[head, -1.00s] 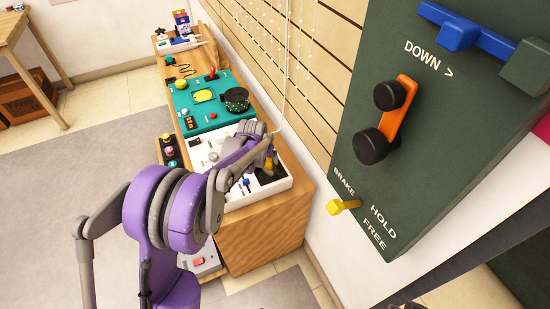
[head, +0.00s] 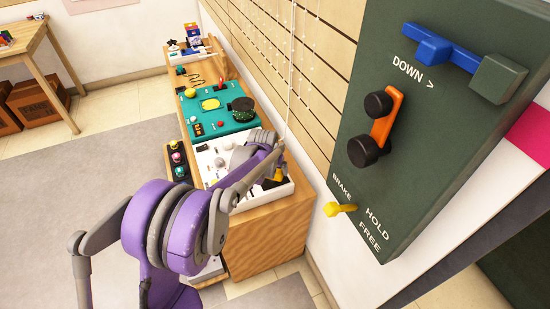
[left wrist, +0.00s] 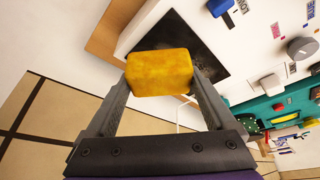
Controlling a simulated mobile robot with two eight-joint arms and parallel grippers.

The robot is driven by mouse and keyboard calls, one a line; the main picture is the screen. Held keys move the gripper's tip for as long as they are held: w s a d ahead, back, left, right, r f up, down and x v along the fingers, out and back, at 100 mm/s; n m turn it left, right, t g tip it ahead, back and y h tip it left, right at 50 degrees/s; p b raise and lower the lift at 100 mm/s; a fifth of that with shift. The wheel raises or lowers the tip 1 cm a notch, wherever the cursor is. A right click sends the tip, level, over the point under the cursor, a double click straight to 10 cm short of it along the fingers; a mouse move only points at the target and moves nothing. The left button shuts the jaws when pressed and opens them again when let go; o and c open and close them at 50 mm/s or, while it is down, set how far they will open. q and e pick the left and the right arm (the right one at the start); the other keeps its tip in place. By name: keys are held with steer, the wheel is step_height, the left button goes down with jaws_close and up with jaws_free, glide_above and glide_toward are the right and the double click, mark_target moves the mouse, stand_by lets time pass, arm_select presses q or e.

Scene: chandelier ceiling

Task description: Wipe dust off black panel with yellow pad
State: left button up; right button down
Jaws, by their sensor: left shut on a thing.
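The yellow pad (left wrist: 160,72) is held between the two fingers of my left gripper (left wrist: 153,88). In the head view the pad (head: 279,174) and my left gripper (head: 277,158) are over the near right corner of the white console (head: 240,207). The black panel (left wrist: 188,38) is a dark square set in that console, with faint pale smudges on it. The pad covers part of its near edge in the wrist view. I cannot tell whether pad and panel touch. In the head view my arm hides much of the panel. My right gripper is not in view.
A teal console (head: 217,116) with a dark round pot stands behind the white one on the wooden cabinet (head: 264,238). The slatted wall (head: 300,75) runs close along the right. A large green control box (head: 430,140) hangs at the right. Floor at left is clear.

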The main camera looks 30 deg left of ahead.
arm_select(q)
step_height(320, 180, up, 2)
steer(key=shift+d+r+p, duration=0.1)
steer(key=shift+p, duration=0.35)
steer(key=shift+r+p, duration=0.8)
steer(key=shift+r, duration=0.35)
